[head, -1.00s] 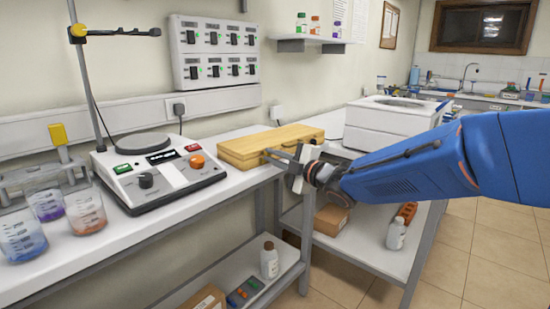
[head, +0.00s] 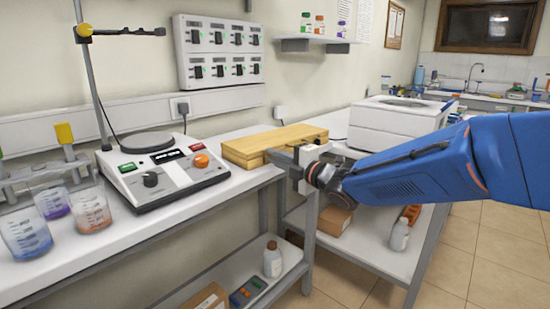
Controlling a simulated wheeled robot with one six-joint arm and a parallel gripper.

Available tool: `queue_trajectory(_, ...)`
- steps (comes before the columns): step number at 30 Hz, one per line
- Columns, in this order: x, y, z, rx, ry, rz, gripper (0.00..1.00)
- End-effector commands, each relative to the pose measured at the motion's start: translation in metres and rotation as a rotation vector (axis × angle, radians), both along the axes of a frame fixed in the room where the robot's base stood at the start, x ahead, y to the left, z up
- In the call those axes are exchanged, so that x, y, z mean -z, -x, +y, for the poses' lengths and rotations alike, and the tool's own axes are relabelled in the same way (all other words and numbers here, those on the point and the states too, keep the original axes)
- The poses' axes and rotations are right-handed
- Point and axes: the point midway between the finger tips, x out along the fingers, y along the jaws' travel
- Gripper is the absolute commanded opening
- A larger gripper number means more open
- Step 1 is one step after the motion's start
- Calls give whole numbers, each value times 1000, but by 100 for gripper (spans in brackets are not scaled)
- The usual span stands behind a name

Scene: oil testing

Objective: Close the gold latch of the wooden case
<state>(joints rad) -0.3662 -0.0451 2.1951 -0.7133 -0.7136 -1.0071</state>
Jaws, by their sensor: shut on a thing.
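The closed-looking wooden case (head: 262,141) lies on the white bench, its lid down as far as I can see. My gripper (head: 269,154) comes from the right and its fingertips are at the front face of the case. They are shut at the front, where the gold latch would be. The latch itself is too small and too covered by the fingers to make out, so its position cannot be told.
A hotplate device (head: 168,175) stands on the bench left of the case. Beakers (head: 26,235) stand further left. A white instrument (head: 392,118) is behind my arm on the right. A lower shelf holds a white bottle (head: 272,260).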

Motion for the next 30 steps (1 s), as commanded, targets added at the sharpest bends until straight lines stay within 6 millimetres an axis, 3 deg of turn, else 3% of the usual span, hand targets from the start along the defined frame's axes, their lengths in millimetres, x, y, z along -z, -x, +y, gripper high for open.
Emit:
queue_trajectory(3, 1, 0, 0, 0, 1, 1, 0)
queue_trajectory(4, 1, 0, 0, 0, 1, 1, 13)
queue_trajectory(6, 1, 0, 0, 0, 1, 1, 30)
queue_trajectory(19, 0, 5, -5, 0, 0, 0, 30)
queue_trajectory(30, -1, 47, -50, 2, -1, -1, 30)
